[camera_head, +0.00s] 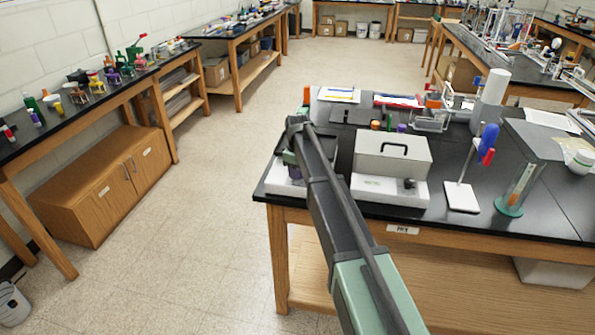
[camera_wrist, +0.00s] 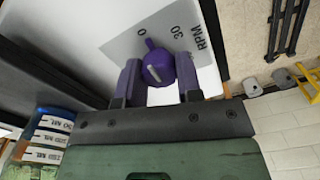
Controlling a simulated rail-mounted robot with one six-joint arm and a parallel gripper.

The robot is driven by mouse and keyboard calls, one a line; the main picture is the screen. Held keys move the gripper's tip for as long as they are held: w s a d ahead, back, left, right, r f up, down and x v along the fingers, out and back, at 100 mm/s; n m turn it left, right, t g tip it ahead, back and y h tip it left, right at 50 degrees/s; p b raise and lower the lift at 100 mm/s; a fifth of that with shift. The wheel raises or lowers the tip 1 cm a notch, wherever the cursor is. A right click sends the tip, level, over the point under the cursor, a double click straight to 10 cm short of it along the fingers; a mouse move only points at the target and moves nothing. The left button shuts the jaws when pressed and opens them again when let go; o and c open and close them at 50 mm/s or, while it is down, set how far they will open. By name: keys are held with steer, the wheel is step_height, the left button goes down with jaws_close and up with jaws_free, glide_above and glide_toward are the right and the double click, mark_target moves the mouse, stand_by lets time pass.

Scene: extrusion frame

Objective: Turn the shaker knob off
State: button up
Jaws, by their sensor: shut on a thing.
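The shaker knob (camera_wrist: 158,66) is purple and sits on a white panel (camera_wrist: 196,40) in the wrist view. The panel has printed marks "0", "30" and "RPM". A small nub on the knob's upper edge points roughly towards the "0". A pale line shows on its face. My gripper (camera_wrist: 158,75) has one finger on each side of the knob and is shut on it. In the head view, a white-based device (camera_head: 282,187) shows beside my arm at the bench's left end. My arm hides much of it, and the knob cannot be made out there.
A white box with a black handle (camera_head: 392,150) stands just right of my arm. Further right are a stand with blue and red parts (camera_head: 463,195) and a glass cylinder (camera_head: 517,190). The floor (camera_head: 195,215) left of the bench is clear. Labelled bottles (camera_wrist: 50,130) show in the wrist view.

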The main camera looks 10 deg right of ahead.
steer(key=shift+n, duration=0.5)
steer(key=o, duration=0.9)
steer(key=shift+o, duration=0.2)
steer(key=shift+r, duration=0.1)
step_height(320, 180, up, 11)
steer(key=p, duration=1.1)
steer(key=shift+f, duration=0.2)
